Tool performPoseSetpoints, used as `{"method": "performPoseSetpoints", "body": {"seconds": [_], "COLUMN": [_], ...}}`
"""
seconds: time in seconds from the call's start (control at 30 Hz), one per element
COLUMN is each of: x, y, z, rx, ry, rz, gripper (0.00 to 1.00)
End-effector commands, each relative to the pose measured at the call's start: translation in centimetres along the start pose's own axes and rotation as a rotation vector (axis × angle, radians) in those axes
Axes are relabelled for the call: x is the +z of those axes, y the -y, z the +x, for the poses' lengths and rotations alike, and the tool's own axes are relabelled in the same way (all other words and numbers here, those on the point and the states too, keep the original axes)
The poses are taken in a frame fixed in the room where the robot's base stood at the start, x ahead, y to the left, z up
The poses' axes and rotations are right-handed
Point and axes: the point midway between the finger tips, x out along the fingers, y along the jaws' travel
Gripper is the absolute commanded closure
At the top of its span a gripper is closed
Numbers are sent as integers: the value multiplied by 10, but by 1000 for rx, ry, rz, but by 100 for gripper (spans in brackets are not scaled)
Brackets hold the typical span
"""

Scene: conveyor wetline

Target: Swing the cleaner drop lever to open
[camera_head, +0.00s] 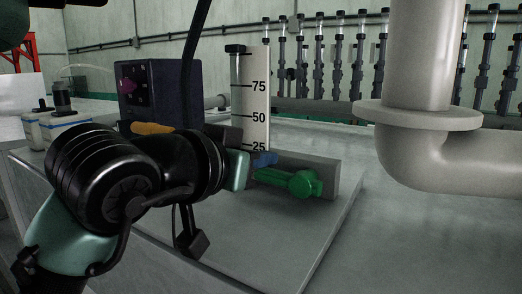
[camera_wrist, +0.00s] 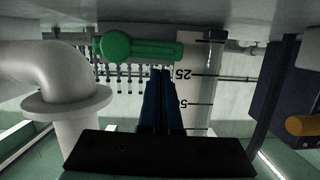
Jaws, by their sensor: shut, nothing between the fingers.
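A green lever (camera_head: 288,181) is mounted on the face of a low grey block. Its round hub is at the right and its arm lies about level, pointing left. The lever also shows in the upside-down wrist view (camera_wrist: 135,48). No label shows on it. My gripper (camera_head: 268,159) has its blue fingers together and empty, just above the free left end of the lever arm. In the wrist view the fingertips (camera_wrist: 161,72) are close to the lever's edge; I cannot tell whether they touch.
A white gauge board (camera_head: 256,100) marked 25, 50 and 75 stands behind the lever. A dark box (camera_head: 160,90) and an orange handle (camera_head: 152,128) are to the left. A thick pale pipe (camera_head: 425,150) bends at the right. The grey surface in front of the lever is clear.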

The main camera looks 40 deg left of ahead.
Motion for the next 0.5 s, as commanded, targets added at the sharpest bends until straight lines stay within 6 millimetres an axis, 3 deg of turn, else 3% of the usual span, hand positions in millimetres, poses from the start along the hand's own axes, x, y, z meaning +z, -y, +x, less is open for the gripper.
{"method": "performPoseSetpoints", "body": {"seconds": [0.5], "x": [6], "y": [0], "z": [1], "rx": [1], "ry": [-1], "rz": [-1], "gripper": [100]}}
